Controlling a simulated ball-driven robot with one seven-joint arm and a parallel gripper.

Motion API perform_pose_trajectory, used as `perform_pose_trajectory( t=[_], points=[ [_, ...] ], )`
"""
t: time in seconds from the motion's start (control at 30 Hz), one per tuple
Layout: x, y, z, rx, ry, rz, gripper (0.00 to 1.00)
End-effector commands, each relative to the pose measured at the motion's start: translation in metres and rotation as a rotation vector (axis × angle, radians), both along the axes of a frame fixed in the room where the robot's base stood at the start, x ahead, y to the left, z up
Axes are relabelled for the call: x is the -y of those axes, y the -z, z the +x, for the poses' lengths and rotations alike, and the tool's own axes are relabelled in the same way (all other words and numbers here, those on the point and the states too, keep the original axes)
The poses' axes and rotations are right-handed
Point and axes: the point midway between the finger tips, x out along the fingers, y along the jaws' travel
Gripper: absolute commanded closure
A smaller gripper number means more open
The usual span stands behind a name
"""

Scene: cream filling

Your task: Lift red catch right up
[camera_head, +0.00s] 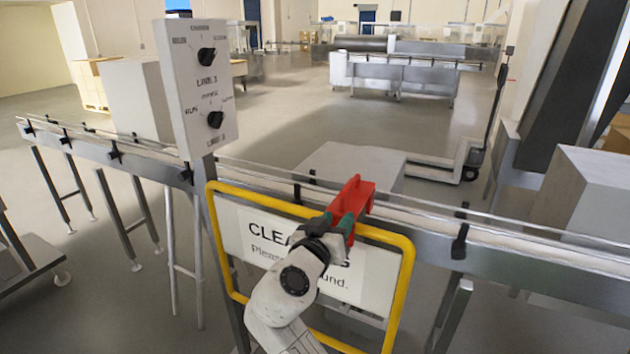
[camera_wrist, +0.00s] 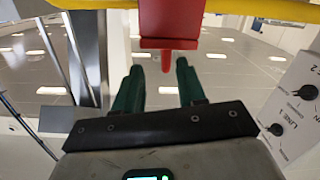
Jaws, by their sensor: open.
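One red catch (camera_head: 352,203) sits on the top bar of a yellow frame (camera_head: 408,290) that carries a white "CLEA…" sign (camera_head: 375,275). My gripper (camera_head: 345,222) reaches up from below in front of the sign, with its green fingers close to the lower part of the catch. In the wrist view the catch (camera_wrist: 170,22) is at the top, with a narrow red tab pointing down between the two fingertips of my open gripper (camera_wrist: 157,72). The gap between the fingers holds nothing gripped. I cannot tell whether they touch the catch.
A conveyor with rails (camera_head: 265,185) runs behind the yellow frame. A grey control box (camera_head: 195,85) with two black knobs stands on a post to the left, and it also shows at right in the wrist view (camera_wrist: 290,105). A pale box (camera_head: 350,165) and a pallet truck (camera_head: 450,165) are beyond.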

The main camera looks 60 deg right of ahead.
Motion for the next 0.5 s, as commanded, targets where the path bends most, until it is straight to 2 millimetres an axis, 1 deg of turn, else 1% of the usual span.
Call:
perform_pose_trajectory(
  t=[0.03,0.13,0.27,0.37,0.5],
  points=[
    [0.003,-0.012,0.001,0.016,0.012,-0.032,0.60],
    [0.006,-0.021,0.002,0.031,0.022,-0.065,0.60],
    [0.018,-0.023,0.003,0.030,0.024,-0.069,0.60],
    [0.034,-0.024,0.004,0.030,0.027,-0.069,0.60],
    [0.060,-0.024,0.006,0.029,0.025,-0.067,0.60]
  ],
)
